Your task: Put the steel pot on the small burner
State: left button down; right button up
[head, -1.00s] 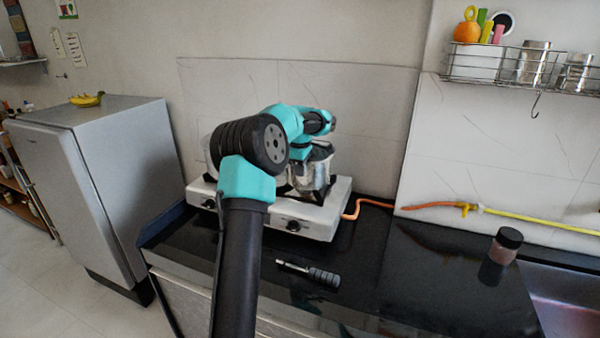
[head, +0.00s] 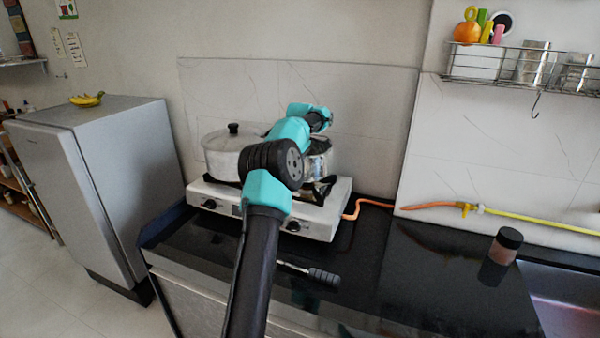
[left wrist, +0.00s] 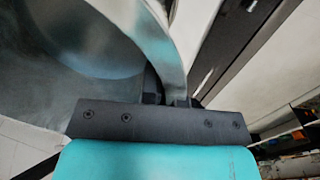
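The steel pot (head: 319,166) shows partly behind my left arm, over the right side of the white stove; whether it touches the burner there is hidden. In the left wrist view its shiny curved wall and rim (left wrist: 165,40) run down between the fingers of my left gripper (left wrist: 166,98), which looks shut on the rim. Black grate arms of the right burner (head: 326,190) show below the pot. My right gripper is in neither view.
A large lidded pot (head: 226,150) stands on the left of the stove (head: 318,222). An orange hose (head: 370,203) leaves the stove's right side. A black-handled tool (head: 323,277) and a dark-lidded jar (head: 505,246) are on the black counter (head: 420,290).

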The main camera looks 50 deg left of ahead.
pick_arm(q)
jog(key=shift+f, duration=1.7)
jog(key=shift+f, duration=0.1)
jog(key=c, duration=1.4)
grip_release()
jog(key=shift+o, duration=0.2)
notch_tip(320, 180, up, 12)
jog(key=shift+s, duration=0.1)
